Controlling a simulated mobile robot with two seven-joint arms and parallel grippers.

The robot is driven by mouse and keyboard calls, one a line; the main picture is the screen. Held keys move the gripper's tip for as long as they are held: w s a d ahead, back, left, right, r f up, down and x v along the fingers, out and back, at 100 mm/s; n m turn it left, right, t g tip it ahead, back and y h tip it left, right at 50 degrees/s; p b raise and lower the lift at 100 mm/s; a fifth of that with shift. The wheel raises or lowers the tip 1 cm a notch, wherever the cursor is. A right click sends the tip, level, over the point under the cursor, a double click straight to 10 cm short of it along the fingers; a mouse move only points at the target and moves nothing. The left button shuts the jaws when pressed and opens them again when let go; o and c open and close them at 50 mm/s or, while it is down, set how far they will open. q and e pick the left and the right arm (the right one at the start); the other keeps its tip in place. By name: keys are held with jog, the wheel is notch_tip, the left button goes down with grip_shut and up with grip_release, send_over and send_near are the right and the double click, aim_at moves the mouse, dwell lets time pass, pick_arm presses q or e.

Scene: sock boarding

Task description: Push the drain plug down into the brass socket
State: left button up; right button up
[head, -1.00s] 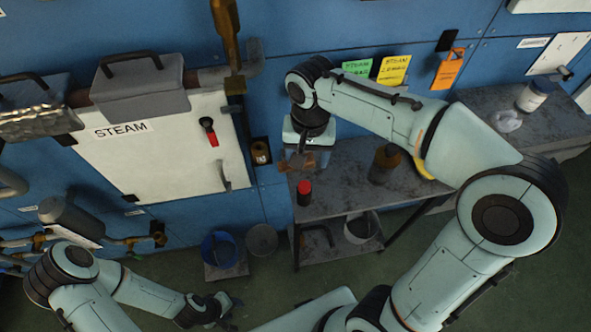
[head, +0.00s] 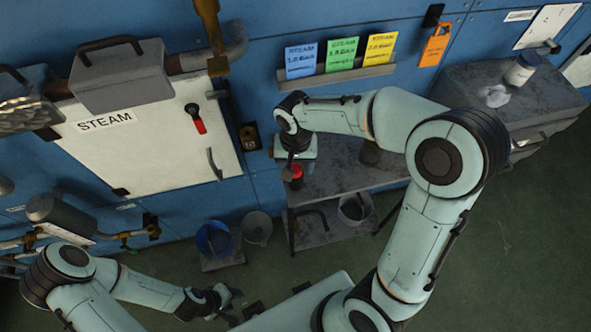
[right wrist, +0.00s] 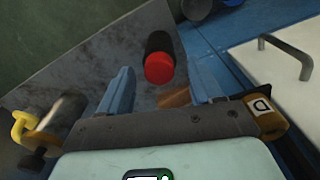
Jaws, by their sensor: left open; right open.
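A black cylinder with a red top (right wrist: 160,66), possibly the drain plug, stands on the grey bench; its red part also shows in the head view (head: 293,172). My right gripper (right wrist: 165,63) is open above the bench, its blue fingers on either side of the cylinder in the wrist view; contact cannot be told. A brass fitting on a black plate (head: 250,137) is on the blue wall. My left gripper (head: 220,300) is open and empty, low at the front.
The white STEAM panel (head: 160,140) is at left. A blue bucket (head: 215,239) and grey bucket (head: 257,228) stand below. Colored cards (head: 342,55) are on the wall.

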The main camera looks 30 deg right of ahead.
jog(key=shift+s+f, duration=0.1)
jog(key=shift+f, duration=0.05)
jog(key=c, duration=1.1)
jog(key=shift+c, duration=0.2)
